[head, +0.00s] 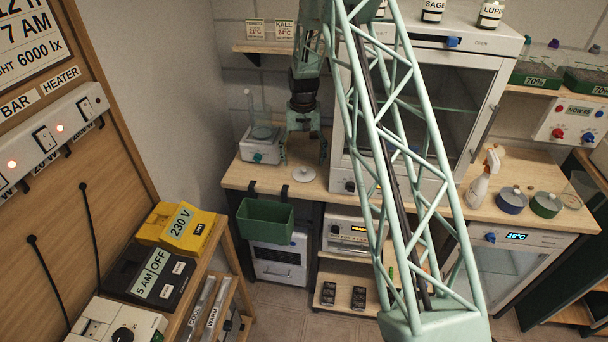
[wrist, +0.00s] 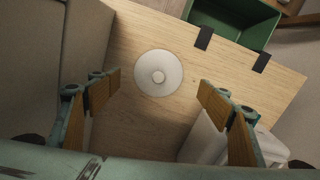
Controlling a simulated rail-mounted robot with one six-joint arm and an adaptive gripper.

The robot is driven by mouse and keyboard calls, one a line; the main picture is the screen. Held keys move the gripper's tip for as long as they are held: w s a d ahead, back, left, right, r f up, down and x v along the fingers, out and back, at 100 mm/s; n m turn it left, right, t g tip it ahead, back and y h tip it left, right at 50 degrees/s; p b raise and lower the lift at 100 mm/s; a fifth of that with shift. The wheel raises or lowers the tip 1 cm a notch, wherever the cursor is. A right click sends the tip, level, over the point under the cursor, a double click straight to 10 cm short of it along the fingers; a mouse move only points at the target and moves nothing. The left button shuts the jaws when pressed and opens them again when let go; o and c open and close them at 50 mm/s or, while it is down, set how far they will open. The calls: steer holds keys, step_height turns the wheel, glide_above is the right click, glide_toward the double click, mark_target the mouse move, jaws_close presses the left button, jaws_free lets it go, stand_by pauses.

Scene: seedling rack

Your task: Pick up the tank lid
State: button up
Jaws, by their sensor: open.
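The tank lid (head: 304,174) is a round, pale disc with a small knob on top. It lies flat on the wooden bench, right of a small white device with a clear vessel. In the wrist view the lid (wrist: 159,83) shows whole, knob up, beyond and between my fingertips. My gripper (head: 304,126) hangs above the bench, behind and slightly above the lid in the head picture. In the wrist view my gripper (wrist: 158,82) has its two wood-coloured fingers wide apart with nothing between them. The lid is apart from both fingers.
The white device (head: 260,151) with its clear vessel stands close left of my gripper. A glass-fronted cabinet (head: 425,100) stands close right. A green bin (head: 265,222) hangs on the bench's front edge. The bench (head: 312,192) is bare around the lid.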

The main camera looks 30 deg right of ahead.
mark_target(304, 169)
steer(key=shift+d+f, duration=0.15)
steer(key=shift+f, duration=2.35)
steer(key=shift+c, duration=0.6)
steer(key=shift+s, duration=0.1)
steer(key=c, duration=2.3)
